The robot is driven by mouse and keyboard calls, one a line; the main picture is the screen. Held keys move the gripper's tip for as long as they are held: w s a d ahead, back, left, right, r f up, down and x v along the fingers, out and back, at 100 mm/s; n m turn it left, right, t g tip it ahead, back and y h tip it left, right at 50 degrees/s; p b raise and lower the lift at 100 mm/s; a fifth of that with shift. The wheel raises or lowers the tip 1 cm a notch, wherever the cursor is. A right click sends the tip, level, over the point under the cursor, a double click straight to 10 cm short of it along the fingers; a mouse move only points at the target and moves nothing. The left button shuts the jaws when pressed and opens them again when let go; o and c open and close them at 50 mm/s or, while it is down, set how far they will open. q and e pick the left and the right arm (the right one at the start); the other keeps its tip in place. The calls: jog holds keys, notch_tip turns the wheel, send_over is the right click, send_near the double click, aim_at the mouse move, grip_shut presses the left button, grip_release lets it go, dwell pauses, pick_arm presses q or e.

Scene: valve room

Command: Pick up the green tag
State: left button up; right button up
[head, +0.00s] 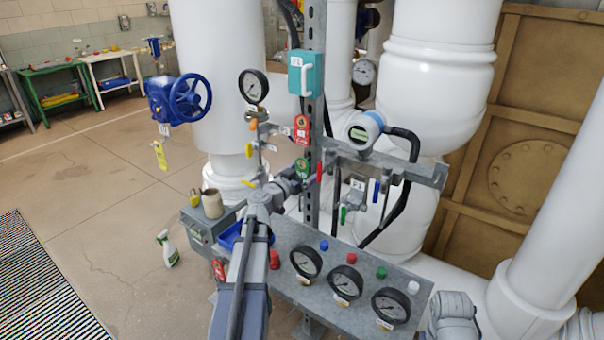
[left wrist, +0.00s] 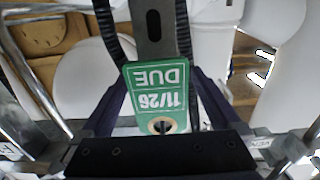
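The green tag (head: 302,168) hangs on the upright slotted metal post, below a red tag (head: 302,130). In the left wrist view the green tag (left wrist: 157,92) fills the middle, its "11/26 DUE" print upside down and its eyelet hole toward me. My left gripper (head: 294,178) is at the tag. In the left wrist view its dark fingers (left wrist: 160,100) stand apart, one on each side of the tag. I cannot tell whether either finger touches it. My right gripper is not in view.
The slotted post (head: 314,60) carries a teal box (head: 306,72). A gauge (head: 253,86) and small coloured valves crowd the area. Below is a grey panel (head: 325,278) with three dials. A transmitter (head: 364,130) sits to the right. Open floor (head: 100,200) lies at left.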

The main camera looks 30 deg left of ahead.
pick_arm(q)
jog(key=c, duration=1.4)
jog(key=shift+o, duration=0.2)
jog(key=shift+r, duration=0.1)
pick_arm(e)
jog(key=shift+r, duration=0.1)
